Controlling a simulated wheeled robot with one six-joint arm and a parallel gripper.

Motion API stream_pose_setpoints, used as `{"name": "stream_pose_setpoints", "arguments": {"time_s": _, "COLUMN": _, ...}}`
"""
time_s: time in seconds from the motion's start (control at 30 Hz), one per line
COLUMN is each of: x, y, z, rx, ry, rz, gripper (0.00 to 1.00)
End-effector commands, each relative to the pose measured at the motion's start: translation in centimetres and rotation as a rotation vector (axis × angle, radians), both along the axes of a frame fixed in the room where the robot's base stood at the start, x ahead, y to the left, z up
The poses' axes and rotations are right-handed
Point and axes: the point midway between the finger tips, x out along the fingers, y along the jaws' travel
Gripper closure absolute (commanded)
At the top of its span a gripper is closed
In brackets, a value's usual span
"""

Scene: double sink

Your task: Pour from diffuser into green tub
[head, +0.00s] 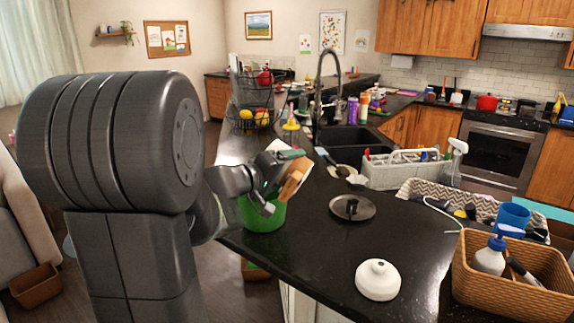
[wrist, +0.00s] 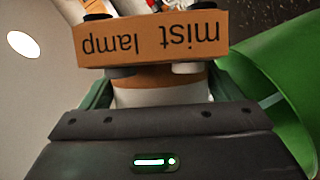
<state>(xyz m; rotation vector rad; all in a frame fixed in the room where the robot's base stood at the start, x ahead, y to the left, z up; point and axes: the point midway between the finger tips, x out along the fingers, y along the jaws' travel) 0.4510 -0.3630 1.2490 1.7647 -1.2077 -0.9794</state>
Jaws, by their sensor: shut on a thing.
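The diffuser, white with a brown label reading "mist lamp" (wrist: 150,38), is held by my gripper (wrist: 160,95). The label reads upside down in the wrist view. In the head view the brown and white diffuser (head: 291,184) looks tilted, above and at the rim of the green tub (head: 262,217). My gripper (head: 262,190) is shut on it there. The green tub stands on the dark counter's near-left edge and fills the right side of the wrist view (wrist: 285,110). The tub's inside is hidden, and I cannot tell whether diffuser and tub touch.
A dark round lid (head: 352,207) and a white domed piece (head: 378,280) lie on the counter to the right. A wicker basket (head: 510,295) stands at the near right. A grey caddy (head: 400,172) and the sink (head: 352,140) are behind.

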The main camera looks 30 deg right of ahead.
Motion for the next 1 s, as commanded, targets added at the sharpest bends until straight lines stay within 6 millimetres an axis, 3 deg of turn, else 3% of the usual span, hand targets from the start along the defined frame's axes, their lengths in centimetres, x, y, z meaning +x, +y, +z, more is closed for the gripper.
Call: {"name": "stream_pose_setpoints", "arguments": {"time_s": 1.0, "x": 0.60, "y": 0.41, "z": -0.28, "rx": -0.154, "ry": 0.209, "rz": 0.000, "gripper": 0.52}}
